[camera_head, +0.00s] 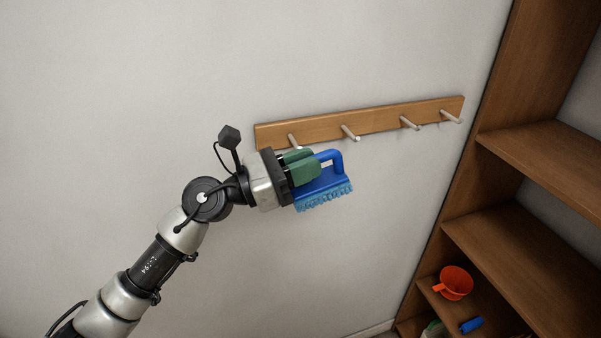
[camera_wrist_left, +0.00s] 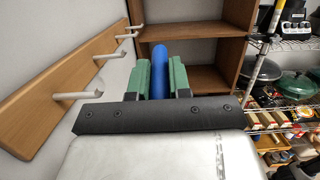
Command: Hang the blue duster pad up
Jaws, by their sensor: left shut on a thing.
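The blue duster pad (camera_head: 324,187) has a blue handle loop on top and a lighter blue fringed underside. My left gripper (camera_head: 308,168), with green fingers, is shut on it and holds it in the air in front of the wall. In the left wrist view, the pad's blue handle (camera_wrist_left: 160,70) shows between the green fingers (camera_wrist_left: 160,79). A wooden peg rail (camera_head: 325,128) with several pale pegs is on the wall, just above and behind the pad. The pad looks apart from the pegs. The nearest peg (camera_wrist_left: 78,95) is left of my gripper in the wrist view. My right gripper is not in view.
A brown wooden shelf unit (camera_head: 470,185) stands to the right. An orange cup (camera_head: 456,283) and a small blue item (camera_head: 471,325) are on its low shelves. A wire rack (camera_wrist_left: 285,131) with pans and boxes shows in the wrist view. The wall below the rail is clear.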

